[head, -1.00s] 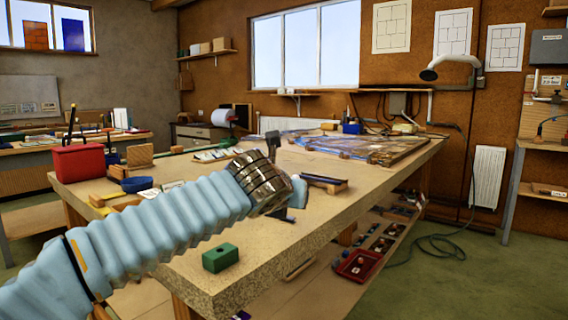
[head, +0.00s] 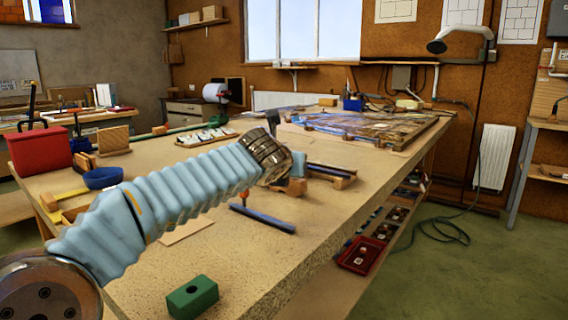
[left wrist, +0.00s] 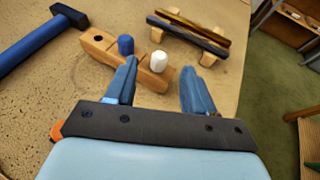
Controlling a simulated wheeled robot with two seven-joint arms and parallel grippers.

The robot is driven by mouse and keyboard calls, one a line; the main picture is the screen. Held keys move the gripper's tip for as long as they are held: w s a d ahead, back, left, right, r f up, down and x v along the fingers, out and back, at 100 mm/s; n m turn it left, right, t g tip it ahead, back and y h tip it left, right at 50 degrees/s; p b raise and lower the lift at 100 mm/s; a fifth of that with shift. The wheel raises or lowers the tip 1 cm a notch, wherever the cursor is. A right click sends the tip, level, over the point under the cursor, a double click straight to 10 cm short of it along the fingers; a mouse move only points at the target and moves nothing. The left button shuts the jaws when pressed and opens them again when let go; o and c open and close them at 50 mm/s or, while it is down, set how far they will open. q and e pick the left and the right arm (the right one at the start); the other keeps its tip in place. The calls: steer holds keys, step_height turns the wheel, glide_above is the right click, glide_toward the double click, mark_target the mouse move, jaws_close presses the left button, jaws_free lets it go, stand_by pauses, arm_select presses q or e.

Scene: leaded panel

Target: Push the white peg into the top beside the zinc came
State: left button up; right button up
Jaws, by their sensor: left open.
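In the left wrist view the white peg (left wrist: 159,54) stands upright in a wooden block (left wrist: 98,42), beside a blue peg (left wrist: 125,45); the block also has open holes. My left gripper (left wrist: 168,62) is open, its blue fingers on either side of the white peg in the picture; I cannot tell whether they touch it. Dark and brass-coloured strips, apparently the zinc came (left wrist: 190,34), rest on wooden supports just beyond. In the head view the came (head: 330,171) shows right of my left gripper (head: 292,186), whose arm largely hides the block. My right gripper is not in view.
A green block (head: 192,298) sits near the front edge of the bench (head: 240,260). The leaded panel (head: 365,125) lies at the back.

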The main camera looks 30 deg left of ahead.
arm_select(q)
steer(key=x, duration=0.6)
steer(key=shift+c, duration=0.4)
jaws_close()
